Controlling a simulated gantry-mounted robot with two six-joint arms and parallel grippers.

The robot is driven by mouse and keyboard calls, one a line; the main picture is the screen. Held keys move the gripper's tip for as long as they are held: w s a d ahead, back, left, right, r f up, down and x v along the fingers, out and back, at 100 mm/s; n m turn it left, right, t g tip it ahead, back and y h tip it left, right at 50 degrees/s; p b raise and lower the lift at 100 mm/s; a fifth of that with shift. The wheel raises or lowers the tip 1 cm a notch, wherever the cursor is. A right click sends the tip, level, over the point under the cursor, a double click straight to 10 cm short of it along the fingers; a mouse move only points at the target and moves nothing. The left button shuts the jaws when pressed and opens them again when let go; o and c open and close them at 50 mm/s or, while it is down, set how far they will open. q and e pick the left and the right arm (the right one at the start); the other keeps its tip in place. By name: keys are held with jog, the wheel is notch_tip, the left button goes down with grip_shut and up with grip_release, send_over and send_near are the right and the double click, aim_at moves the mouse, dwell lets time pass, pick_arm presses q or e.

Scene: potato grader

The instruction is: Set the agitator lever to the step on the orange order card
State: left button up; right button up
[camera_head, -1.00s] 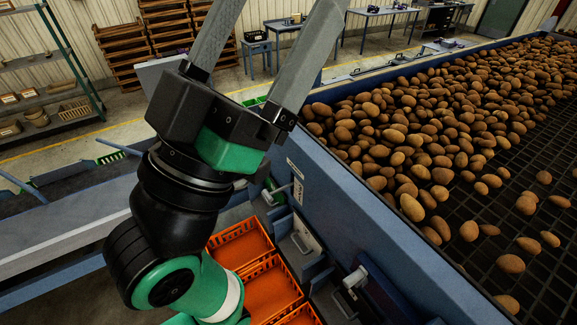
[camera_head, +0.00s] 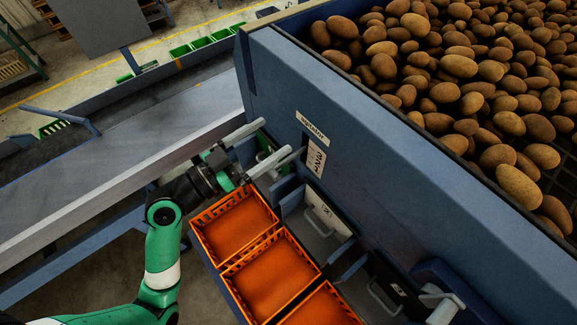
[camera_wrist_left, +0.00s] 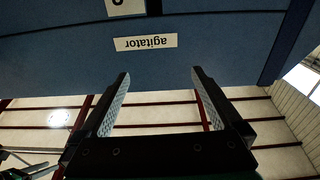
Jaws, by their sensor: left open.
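The agitator label (camera_head: 311,127) is on the blue side wall of the grader in the head view. A white plate with dark marks (camera_head: 313,158) sits just below it. My left gripper (camera_head: 283,138) is open, its two fingers pointing at the wall beside the label and plate. In the left wrist view, the open fingers (camera_wrist_left: 160,78) have nothing between them, and the agitator label (camera_wrist_left: 145,42) shows upside down beyond their tips. I cannot make out the lever; the fingers cover the area by the plate. The orange order card and my right gripper are not in view.
Orange crates (camera_head: 238,263) stand in a row below the gripper. Grey hatches with handles (camera_head: 322,222) are on the wall to the right. Potatoes (camera_head: 470,70) fill the grader's top behind its rim. A grey conveyor (camera_head: 90,185) runs along the left.

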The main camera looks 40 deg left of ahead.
pick_arm(q)
jog(key=n+b, duration=0.2)
jog(key=b, duration=0.1)
send_near(289, 157)
jog(key=s, duration=0.2)
jog(key=shift+w+d+g+p, duration=0.15)
jog(key=shift+w+g+p, duration=0.25)
jog(key=shift+w+p, duration=0.15)
jog(key=w, duration=0.3)
jog(key=w+d+p, duration=0.1)
jog(key=w, duration=0.2)
jog(key=w+p, duration=0.1)
jog(key=w, duration=0.2)
jog(key=shift+w+d+r, duration=0.1)
jog(key=shift+w+d, duration=0.05)
jog(key=shift+w, duration=0.15)
jog(key=shift+w+d, duration=0.1)
jog(key=shift+w, duration=0.45)
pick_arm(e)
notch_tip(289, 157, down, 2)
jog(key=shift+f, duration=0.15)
pick_arm(q)
jog(key=shift+c, duration=0.3)
